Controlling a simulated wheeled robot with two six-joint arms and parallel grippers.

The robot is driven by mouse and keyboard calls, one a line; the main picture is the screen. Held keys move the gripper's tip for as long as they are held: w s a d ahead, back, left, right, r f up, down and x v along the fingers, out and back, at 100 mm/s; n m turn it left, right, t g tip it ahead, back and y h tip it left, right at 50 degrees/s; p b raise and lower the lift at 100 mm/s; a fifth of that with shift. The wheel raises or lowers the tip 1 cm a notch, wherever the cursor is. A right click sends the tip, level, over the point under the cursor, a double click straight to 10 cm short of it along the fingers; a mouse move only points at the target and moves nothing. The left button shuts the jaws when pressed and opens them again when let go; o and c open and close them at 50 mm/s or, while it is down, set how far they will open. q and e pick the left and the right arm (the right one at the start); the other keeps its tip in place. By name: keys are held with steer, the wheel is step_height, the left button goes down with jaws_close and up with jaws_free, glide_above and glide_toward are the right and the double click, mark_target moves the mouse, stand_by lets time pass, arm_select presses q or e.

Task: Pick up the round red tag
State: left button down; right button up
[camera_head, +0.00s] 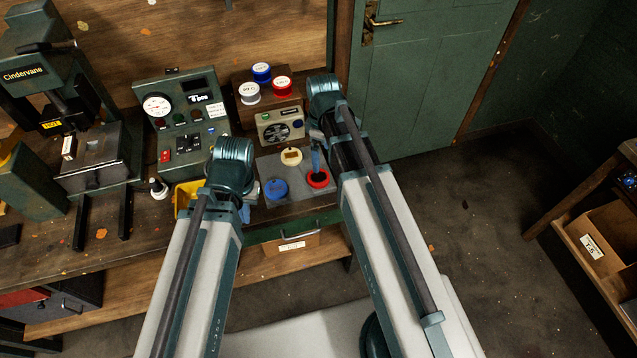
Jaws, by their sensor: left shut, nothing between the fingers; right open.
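The round red tag (319,185) lies on the grey mat (304,200) on the workbench, showing a red rim around a dark centre. My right gripper (317,162) is open, with its fingers just above the far side of the red tag. Whether they touch it cannot be told. A round blue tag (276,190) lies left of the red one, and a round cream tag (291,156) lies behind them. My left gripper (247,208) is shut and empty, left of the blue tag, and partly hidden by its own wrist.
Behind the mat stand a small radio (281,127) and a wooden stand (268,99) with blue, white and red spools. A gauge panel (179,113) and a yellow tray (183,196) are to the left. A drawer (292,246) is below the bench edge.

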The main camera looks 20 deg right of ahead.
steer(key=b, duration=0.4)
glide_above(320, 177)
steer(key=f, duration=0.5)
steer(key=shift+s+d, duration=0.1)
steer(key=shift+d, duration=0.1)
steer(key=f+b, duration=0.5)
steer(key=shift+a+f, duration=0.1)
steer(key=shift+a, duration=0.15)
steer(key=shift+c, duration=0.3)
steer(key=c, duration=1.1)
steer(key=shift+o, duration=0.2)
